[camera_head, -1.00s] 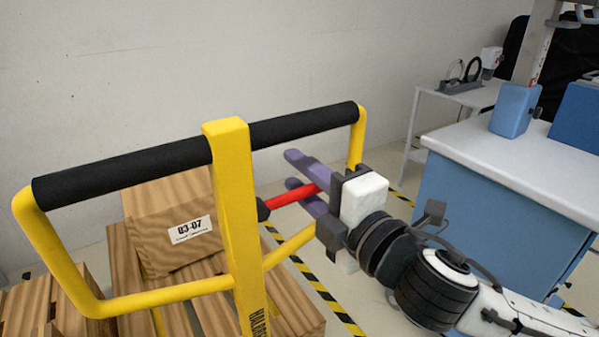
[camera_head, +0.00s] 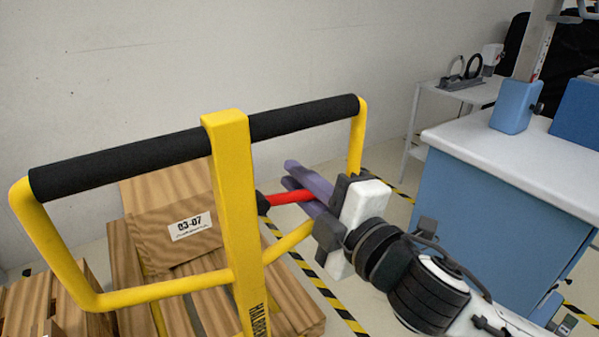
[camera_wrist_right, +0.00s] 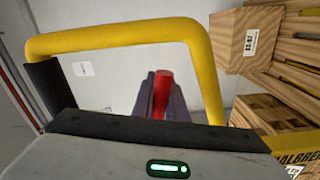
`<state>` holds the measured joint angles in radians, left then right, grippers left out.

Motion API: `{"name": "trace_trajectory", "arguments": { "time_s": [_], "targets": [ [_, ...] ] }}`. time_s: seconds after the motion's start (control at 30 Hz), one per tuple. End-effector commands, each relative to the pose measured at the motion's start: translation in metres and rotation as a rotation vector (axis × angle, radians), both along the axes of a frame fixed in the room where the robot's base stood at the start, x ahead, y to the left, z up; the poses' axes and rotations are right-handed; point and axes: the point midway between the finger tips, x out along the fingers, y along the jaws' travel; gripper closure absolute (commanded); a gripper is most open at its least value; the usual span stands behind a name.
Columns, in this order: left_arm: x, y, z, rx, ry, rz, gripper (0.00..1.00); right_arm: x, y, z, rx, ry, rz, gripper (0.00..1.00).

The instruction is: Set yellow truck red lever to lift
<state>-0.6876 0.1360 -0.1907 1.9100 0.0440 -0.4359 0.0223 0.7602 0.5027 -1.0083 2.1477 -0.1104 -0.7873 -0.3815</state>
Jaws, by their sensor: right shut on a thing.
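The yellow truck handle (camera_head: 233,190) stands at the left of the head view, a yellow frame with a black grip bar across its top. The red lever (camera_head: 289,197) sticks out to the right from the handle's post, inside the frame and below the grip. My right gripper (camera_head: 304,183) is shut on the lever, with its purple fingers around the outer part. In the right wrist view the red lever (camera_wrist_right: 162,88) shows between the purple fingers (camera_wrist_right: 160,103), with the yellow frame (camera_wrist_right: 120,37) around it. My left gripper is not in view.
Wooden pallets and a box (camera_head: 190,227) labelled 03-07 lie behind the handle. A blue cart with a white top (camera_head: 520,160) stands at the right. A small white table (camera_head: 470,92) is at the back. Striped tape (camera_head: 318,287) marks the floor.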

Motion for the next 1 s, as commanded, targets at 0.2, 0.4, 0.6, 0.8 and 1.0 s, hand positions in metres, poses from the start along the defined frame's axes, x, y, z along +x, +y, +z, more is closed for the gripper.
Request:
{"name": "trace_trajectory", "arguments": {
  "time_s": [0.2, 0.4, 0.6, 0.8, 1.0],
  "targets": [
    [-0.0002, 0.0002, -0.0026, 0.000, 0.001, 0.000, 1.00, -0.0026, 0.0036, -0.0137, 0.126, 0.093, 0.000, 1.00],
    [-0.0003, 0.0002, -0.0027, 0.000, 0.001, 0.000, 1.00, -0.0028, 0.0038, -0.0147, 0.140, 0.103, 0.000, 1.00],
    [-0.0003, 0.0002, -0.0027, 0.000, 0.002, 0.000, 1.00, -0.0030, 0.0039, -0.0152, 0.140, 0.105, 0.001, 0.76],
    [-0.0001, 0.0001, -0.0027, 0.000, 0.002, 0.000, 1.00, -0.0029, 0.0038, -0.0155, 0.137, 0.103, 0.001, 0.69],
    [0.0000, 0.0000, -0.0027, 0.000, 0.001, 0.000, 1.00, -0.0028, 0.0037, -0.0161, 0.136, 0.104, 0.000, 0.69]
  ]
}}
